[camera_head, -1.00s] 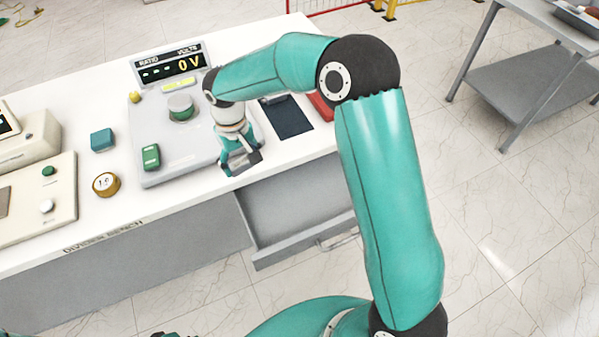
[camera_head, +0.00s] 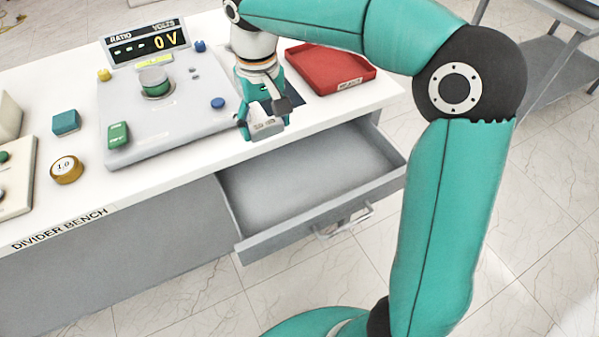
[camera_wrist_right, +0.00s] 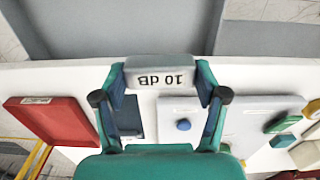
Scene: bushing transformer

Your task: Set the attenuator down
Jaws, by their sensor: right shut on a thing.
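The attenuator is a small grey block marked 10 dB (camera_wrist_right: 160,76), held between the two fingertips of my right gripper (camera_wrist_right: 158,92). In the head view the attenuator (camera_head: 267,126) shows below my right gripper (camera_head: 264,112), near the bench's front edge. My right gripper is shut on it. I cannot tell the exact height of the block above the bench. A dark blue mat (camera_wrist_right: 128,115) lies on the bench behind the gripper, partly hidden by it. My left gripper is not in view.
A grey drawer (camera_head: 300,180) stands open and empty below the bench edge. A red tray (camera_head: 331,68) lies right of the gripper. A grey panel with a display (camera_head: 146,44), knobs and a green switch (camera_head: 118,135) stands left. A brass weight-like disc (camera_head: 66,169) sits further left.

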